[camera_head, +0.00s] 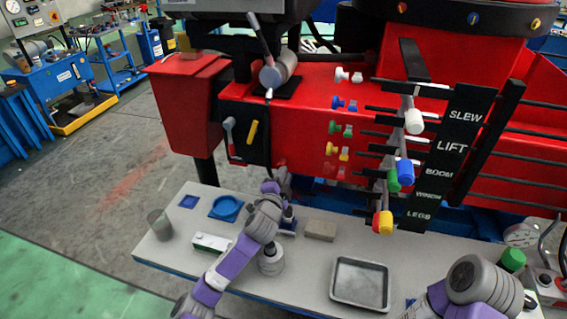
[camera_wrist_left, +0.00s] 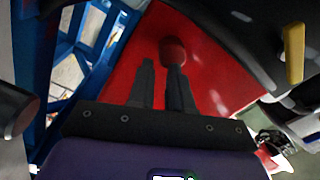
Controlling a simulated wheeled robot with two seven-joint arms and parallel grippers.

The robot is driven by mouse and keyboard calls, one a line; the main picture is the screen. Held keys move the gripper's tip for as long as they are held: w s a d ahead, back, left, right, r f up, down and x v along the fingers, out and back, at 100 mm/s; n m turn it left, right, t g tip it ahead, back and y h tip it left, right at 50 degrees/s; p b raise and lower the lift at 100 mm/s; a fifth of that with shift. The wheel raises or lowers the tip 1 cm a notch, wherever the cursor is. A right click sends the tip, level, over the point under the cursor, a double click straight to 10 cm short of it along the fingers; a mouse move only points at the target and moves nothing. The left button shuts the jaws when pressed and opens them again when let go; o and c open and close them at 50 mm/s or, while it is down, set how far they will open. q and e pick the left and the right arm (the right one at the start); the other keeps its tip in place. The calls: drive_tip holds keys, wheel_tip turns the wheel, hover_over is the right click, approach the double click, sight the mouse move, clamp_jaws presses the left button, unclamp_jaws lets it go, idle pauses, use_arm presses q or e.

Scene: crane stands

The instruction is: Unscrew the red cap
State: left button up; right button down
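A rounded red cap (camera_wrist_left: 173,50) shows in the left wrist view, in front of a red surface. My left gripper (camera_wrist_left: 160,66) has its two dark fingers apart with a narrow gap between them. The cap is just beyond the tip of the right-hand finger, not between the fingers; I cannot tell whether they touch. In the head view my left gripper (camera_head: 284,180) reaches over the bench toward the red crane body below the black panel.
Labelled levers with coloured knobs stick out right of my left gripper. A yellow handle (camera_wrist_left: 294,52) is on the black panel.

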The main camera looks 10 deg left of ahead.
use_arm(q)
drive_tip(key=a+m+p, duration=0.1)
drive_tip(key=m, duration=0.5)
drive_tip(key=a+m+p, duration=0.1)
drive_tip(key=m+p, duration=0.1)
drive_tip(key=m, duration=0.5)
drive_tip(key=a+m+p, duration=0.1)
drive_tip(key=m, duration=0.5)
drive_tip(key=shift+w+f+p, duration=0.1)
drive_tip(key=shift+w+p, duration=0.15)
drive_tip(key=shift+p, duration=0.05)
drive_tip(key=shift+d, duration=0.2)
drive_tip(key=shift+s+d+r+m, duration=0.1)
drive_tip(key=shift+d+r+m, duration=0.2)
drive_tip(key=shift+d+r, duration=0.15)
drive_tip(key=shift+d, duration=0.1)
clamp_jaws()
